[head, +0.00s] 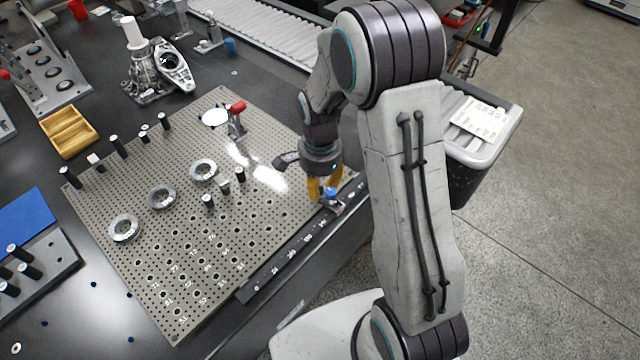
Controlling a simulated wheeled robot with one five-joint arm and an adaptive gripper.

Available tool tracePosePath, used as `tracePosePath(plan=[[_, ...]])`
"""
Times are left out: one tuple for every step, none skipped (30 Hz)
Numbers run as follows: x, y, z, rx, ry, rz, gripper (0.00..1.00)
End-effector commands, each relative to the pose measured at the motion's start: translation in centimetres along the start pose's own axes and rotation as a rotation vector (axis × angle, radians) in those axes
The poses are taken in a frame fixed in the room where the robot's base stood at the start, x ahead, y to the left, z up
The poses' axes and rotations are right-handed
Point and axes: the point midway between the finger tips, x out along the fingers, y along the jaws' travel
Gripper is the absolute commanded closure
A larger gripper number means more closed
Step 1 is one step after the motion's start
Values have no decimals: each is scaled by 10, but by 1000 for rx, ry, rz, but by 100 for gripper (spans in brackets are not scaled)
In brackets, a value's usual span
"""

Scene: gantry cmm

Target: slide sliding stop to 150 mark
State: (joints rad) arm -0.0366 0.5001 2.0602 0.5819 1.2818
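The sliding stop (332,206) is a small grey block with a blue top, sitting on the dark scale rail (272,279) along the front right edge of the perforated plate. The rail carries small white marks, too small to read surely; the stop sits toward its far right end. My gripper (325,191) points down at the stop, its yellow fingers on either side of the blue top. Whether the fingers press on it cannot be told.
The perforated plate (190,240) holds several metal rings (162,197), black pins and a red-topped clamp (237,118). A wooden tray (68,132) and a metal fixture (148,75) stand behind. A grey bin (485,140) is at right. The rail left of the stop looks clear.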

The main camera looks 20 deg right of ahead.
Motion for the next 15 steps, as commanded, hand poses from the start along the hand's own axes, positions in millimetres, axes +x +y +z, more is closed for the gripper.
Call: tracePosePath(plan=[[0, 0, 0, 0, 0, 0, 80], [0, 0, 0, 0, 0, 0, 83], [0, 0, 0, 0, 0, 0, 87], [0, 0, 0, 0, 0, -1, 89], [0, 0, 0, 0, 0, -1, 92], [0, 0, 0, 0, 0, -1, 96], [0, 0, 0, 0, 0, -1, 98], [0, 0, 0, 0, 0, -1, 100], [0, 0, 0, 0, 0, -1, 100], [0, 0, 0, 0, 0, -1, 100], [0, 0, 0, 0, 0, -1, 100], [0, 0, 0, 0, 0, -1, 100], [0, 0, 0, 0, 0, -1, 100], [0, 0, 0, 0, 0, -1, 100], [0, 0, 0, 0, 0, -1, 100]])
